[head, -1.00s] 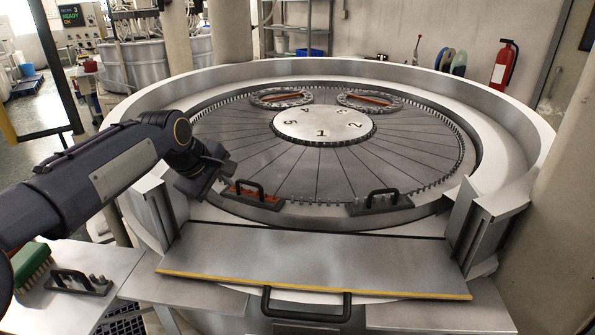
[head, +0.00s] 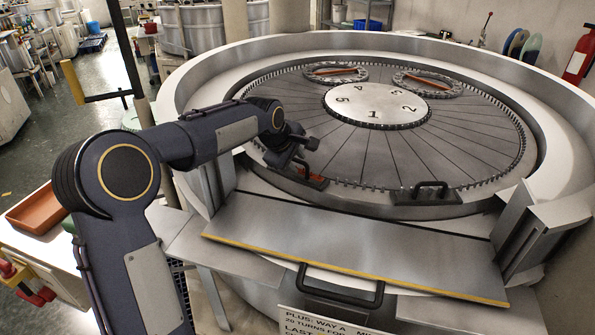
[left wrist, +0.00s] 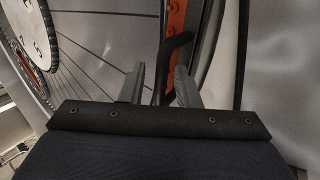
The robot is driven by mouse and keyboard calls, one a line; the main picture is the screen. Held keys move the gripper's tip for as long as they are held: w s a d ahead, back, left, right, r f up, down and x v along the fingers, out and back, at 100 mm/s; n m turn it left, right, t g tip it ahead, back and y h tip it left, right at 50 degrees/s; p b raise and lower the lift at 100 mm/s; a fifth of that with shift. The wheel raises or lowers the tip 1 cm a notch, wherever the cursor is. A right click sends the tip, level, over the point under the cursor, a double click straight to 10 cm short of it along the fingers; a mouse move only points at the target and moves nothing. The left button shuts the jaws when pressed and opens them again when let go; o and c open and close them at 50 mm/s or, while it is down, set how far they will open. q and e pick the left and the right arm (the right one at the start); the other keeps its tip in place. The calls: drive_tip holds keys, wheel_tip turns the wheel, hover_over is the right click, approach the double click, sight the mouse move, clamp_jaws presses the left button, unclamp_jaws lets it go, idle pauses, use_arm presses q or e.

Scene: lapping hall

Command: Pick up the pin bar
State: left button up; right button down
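A bar with an orange-red strip and a black arched handle (head: 316,182) lies at the near left edge of the big round plate; I take it for the pin bar. In the left wrist view its orange strip (left wrist: 174,22) shows screws, and the black handle (left wrist: 178,45) rises between my fingers. My left gripper (head: 304,160) is at this bar and partly covers it. In the left wrist view its grey fingers (left wrist: 158,88) stand apart on either side of the handle, with a narrow gap visible on the left. My right gripper is out of view.
A second handled bar (head: 428,193) lies to the right on the plate. A raised rim (head: 235,52) surrounds the numbered plate (head: 376,103). A sloped metal panel (head: 350,245) with a yellow edge lies in front. An orange tray (head: 38,208) is at far left.

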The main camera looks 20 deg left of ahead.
use_arm(q)
clamp_jaws()
drive_tip(key=shift+r, duration=0.1)
